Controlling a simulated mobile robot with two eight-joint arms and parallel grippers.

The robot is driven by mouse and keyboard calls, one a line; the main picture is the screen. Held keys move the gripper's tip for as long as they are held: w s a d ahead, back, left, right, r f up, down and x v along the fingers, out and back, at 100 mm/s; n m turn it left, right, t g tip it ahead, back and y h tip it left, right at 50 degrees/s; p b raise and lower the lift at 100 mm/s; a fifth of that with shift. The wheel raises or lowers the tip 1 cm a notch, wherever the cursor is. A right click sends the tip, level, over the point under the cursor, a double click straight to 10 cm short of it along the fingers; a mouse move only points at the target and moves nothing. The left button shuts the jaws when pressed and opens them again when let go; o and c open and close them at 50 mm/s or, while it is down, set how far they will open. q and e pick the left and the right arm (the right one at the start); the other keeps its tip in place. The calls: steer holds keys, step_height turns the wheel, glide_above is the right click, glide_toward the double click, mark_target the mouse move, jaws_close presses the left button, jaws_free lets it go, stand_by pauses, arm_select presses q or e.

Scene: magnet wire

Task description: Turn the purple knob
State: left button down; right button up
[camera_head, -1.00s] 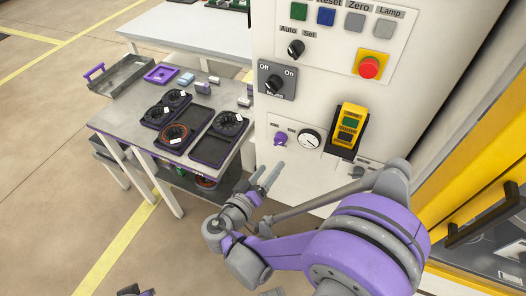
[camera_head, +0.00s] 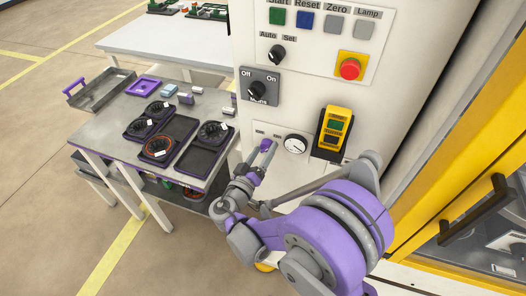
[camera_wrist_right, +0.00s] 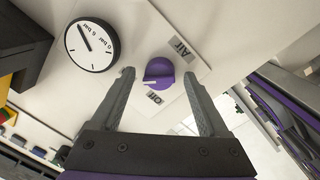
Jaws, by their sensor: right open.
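The purple knob (camera_head: 266,145) sits on the white cabinet panel, left of a round gauge (camera_head: 295,144). In the right wrist view the knob (camera_wrist_right: 159,72) shows a white pointer line and sits between the labels "Air" and "Off". My right gripper (camera_head: 264,155) is at the knob in the head view. In the right wrist view its two fingers (camera_wrist_right: 158,85) are spread, one on each side of the knob, with a gap on both sides. Whether the fingertips reach around the knob in depth is hard to tell. My left gripper is not in view.
The gauge (camera_wrist_right: 92,45) is close beside one finger. A yellow device (camera_head: 335,130) hangs on the panel to the right. Above are the mains switch (camera_head: 259,87) and a red emergency button (camera_head: 350,68). A table with trays (camera_head: 197,160) stands at the left.

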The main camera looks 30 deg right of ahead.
jaws_close()
stand_by(0.4)
steer(key=shift+n, duration=0.4)
steer(key=n+b, duration=0.1)
steer(key=n, duration=0.1)
steer(key=shift+f+n, duration=0.15)
steer(key=shift+n, duration=0.25)
steer(key=n, duration=0.4)
steer(key=shift+n+t+b, duration=0.3)
steer(key=shift+n+b, duration=0.1)
steer(key=shift+s+d+f+n+t+b, duration=0.1)
steer(key=shift+n+t+b, duration=0.15)
steer(key=shift+n, duration=1.75)
steer(key=shift+n+t+b, duration=0.15)
steer(key=shift+n+b, duration=0.15)
steer(key=shift+n, duration=1.7)
